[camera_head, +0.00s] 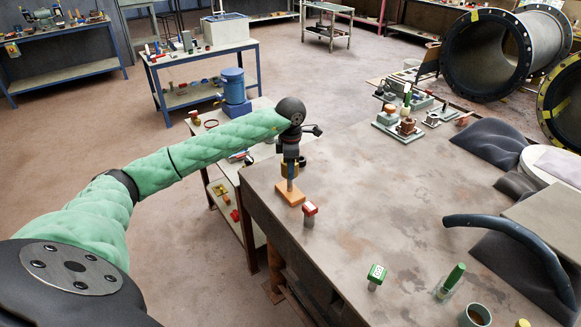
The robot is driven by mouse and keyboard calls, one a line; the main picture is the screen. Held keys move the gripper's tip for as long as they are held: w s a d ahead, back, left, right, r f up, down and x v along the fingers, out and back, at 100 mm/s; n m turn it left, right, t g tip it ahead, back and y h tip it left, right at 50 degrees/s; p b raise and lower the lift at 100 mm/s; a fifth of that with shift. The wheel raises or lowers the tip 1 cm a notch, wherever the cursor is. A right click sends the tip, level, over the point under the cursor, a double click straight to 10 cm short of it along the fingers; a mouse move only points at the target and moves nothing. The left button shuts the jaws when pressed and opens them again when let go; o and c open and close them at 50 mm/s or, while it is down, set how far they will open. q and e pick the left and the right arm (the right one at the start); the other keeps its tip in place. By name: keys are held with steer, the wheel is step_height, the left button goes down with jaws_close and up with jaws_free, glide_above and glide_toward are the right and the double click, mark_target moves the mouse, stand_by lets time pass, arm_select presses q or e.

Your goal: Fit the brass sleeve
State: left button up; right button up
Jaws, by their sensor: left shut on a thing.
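My green left arm reaches in from the left, and its dark left gripper (290,158) points down over the near left corner of the big table. It is shut on the small brass sleeve (289,171). Below the sleeve, a thin blue-grey upright post (290,186) stands on an orange wooden block (290,194). The sleeve is in line with the post, above the block; I cannot tell how far it is around the post. The gripper hides the post's top. My right gripper is out of view.
A red-topped piece (309,214) stands just right of the block. A green-topped piece (376,276), a green-handled tool (451,281) and a mug (476,316) stand nearer. A dark curved hose (520,240) lies at right. The table's middle (375,190) is clear.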

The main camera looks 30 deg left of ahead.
mark_target(291, 190)
arm_select(q)
steer(key=shift+f+b, duration=2.85)
steer(key=shift+f, duration=0.7)
stand_by(0.7)
steer(key=o, duration=1.3)
steer(key=shift+o, duration=0.2)
step_height(291, 190, up, 6)
steer(key=shift+r+b, duration=0.1)
steer(key=shift+b, duration=1)
steer(key=shift+r, duration=0.75)
